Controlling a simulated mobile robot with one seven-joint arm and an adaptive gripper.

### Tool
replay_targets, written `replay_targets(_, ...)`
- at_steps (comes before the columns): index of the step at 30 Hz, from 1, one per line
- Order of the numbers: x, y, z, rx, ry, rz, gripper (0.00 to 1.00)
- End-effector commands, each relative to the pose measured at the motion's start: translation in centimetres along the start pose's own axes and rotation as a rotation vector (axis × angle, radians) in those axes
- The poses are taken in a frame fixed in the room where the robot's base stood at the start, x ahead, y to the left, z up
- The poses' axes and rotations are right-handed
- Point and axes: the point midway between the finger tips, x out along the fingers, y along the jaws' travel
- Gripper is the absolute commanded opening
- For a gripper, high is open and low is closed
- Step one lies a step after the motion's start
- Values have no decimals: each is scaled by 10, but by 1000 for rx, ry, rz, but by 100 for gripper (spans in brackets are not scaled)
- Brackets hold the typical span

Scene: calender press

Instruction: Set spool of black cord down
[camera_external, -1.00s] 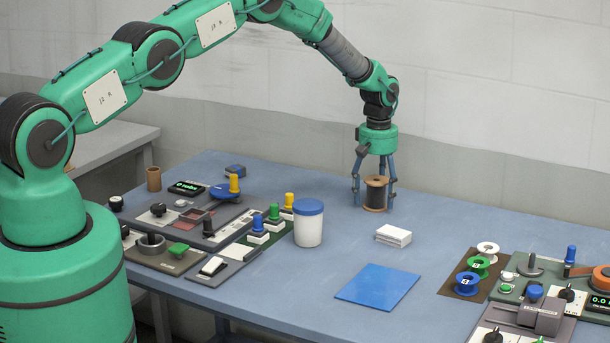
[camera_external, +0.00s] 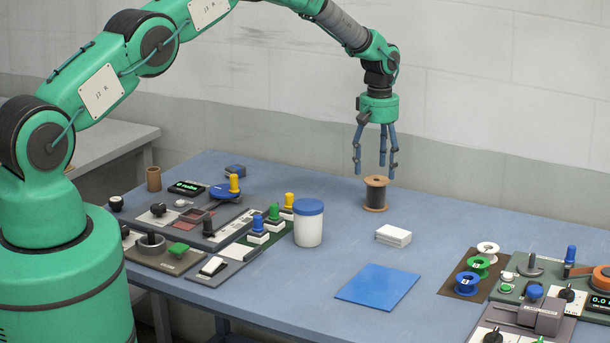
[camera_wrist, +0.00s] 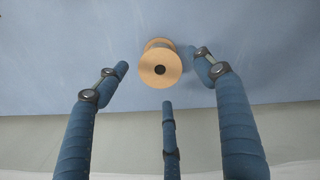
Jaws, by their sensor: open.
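The spool of black cord (camera_external: 376,195) stands upright on the blue table, near its back edge, with tan flanges and dark cord between them. In the wrist view its round tan top flange with a dark centre hole (camera_wrist: 160,69) shows beyond my fingers. My gripper (camera_external: 376,168) is above the spool with its three fingers spread open and empty. The fingertips are apart from the spool. In the wrist view my gripper (camera_wrist: 163,80) has fingers to the left, right and below the spool.
A white block (camera_external: 393,236) and a blue mat (camera_external: 378,287) lie in front of the spool. A blue-lidded white jar (camera_external: 308,228) stands to the left. Control panels fill the left (camera_external: 188,262) and right (camera_external: 536,318) sides. The table around the spool is clear.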

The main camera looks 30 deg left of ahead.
Motion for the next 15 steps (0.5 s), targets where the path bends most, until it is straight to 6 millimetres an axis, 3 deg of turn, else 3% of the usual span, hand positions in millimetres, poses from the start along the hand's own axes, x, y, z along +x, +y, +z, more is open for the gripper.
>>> replay_targets(6, -28, 0, 0, 0, 1, 1, 68)
replay_targets(15, -41, 0, 0, 0, 0, 0, 68)
